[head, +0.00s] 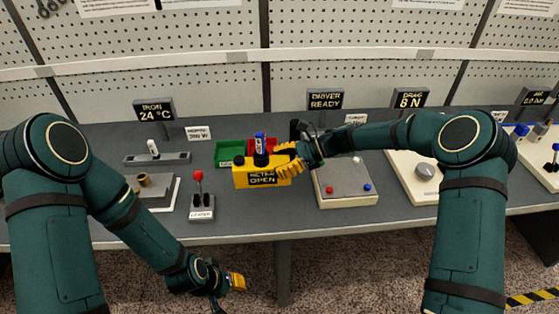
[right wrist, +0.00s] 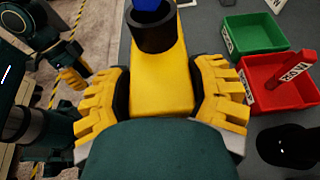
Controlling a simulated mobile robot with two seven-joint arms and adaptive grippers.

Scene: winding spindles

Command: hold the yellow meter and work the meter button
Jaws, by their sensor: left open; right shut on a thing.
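The yellow meter (head: 243,179) stands near the front middle of the bench in the head view, with a black label reading "METER OPEN". A black ring with a blue-topped piece (head: 260,145) sits on its top. My right gripper (head: 287,160) is shut on the meter's right part. In the right wrist view the yellow fingers of my right gripper (right wrist: 165,92) press on both sides of the meter (right wrist: 160,70), and the black ring (right wrist: 151,32) shows at the top. My left gripper (head: 236,283) is open and empty, low in front of the bench edge.
Green (head: 227,152) and red (head: 262,147) trays stand behind the meter. A red-knobbed lever (head: 201,195) stands to its left, and a panel with red and blue buttons (head: 345,184) to its right. The floor before the bench is clear.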

